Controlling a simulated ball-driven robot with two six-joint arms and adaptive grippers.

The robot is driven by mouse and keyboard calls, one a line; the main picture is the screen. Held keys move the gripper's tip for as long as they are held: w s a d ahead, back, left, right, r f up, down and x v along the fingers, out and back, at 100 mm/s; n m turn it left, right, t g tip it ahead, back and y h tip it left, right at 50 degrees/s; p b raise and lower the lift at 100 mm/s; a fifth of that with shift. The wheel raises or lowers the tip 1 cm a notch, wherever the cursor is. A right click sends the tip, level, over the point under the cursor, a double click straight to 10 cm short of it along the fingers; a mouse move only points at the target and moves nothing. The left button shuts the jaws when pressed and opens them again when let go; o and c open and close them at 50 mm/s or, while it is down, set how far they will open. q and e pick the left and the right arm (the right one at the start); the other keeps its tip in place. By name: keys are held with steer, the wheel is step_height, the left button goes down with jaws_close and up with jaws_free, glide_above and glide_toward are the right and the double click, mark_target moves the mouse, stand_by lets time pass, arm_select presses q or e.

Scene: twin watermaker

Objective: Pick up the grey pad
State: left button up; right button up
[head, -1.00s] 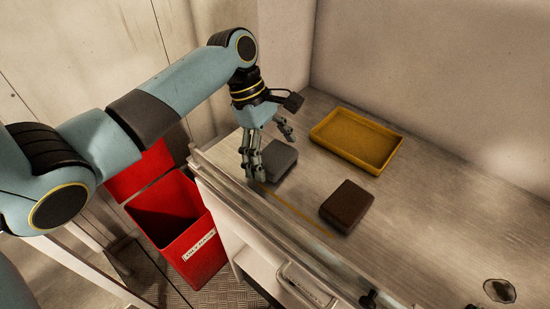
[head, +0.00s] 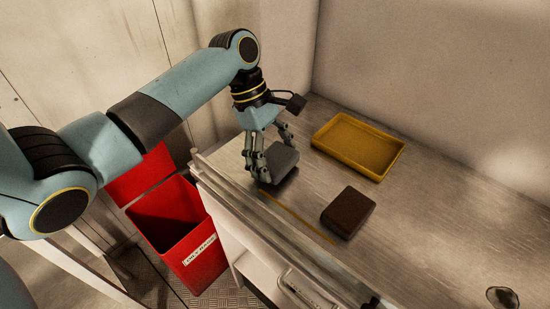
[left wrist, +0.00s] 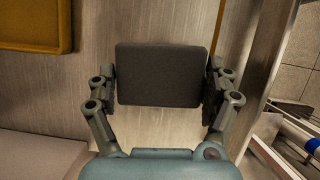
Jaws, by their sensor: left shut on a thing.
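The grey pad (head: 282,160) is a dark grey block at the left end of the metal counter in the head view. My left gripper (head: 272,160) reaches down over it with its fingers on either side. In the left wrist view the pad (left wrist: 160,74) sits between the two fingers of the left gripper (left wrist: 162,88), which are shut on its left and right edges. I cannot tell for certain whether the pad is clear of the counter. My right gripper is not in view.
A yellow tray (head: 319,138) lies empty behind the pad. A brown pad (head: 348,211) lies to the right, beside a thin yellow line (head: 297,214) on the counter (head: 425,225). An open red bin (head: 190,245) stands below the counter's left edge.

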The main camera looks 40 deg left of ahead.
mark_target(281, 159)
arm_select(q)
step_height(281, 159, up, 3)
steer(key=shift+r, duration=0.1)
steer(key=s+d+r, duration=0.6)
steer(key=d, duration=0.4)
steer(key=shift+r, duration=0.35)
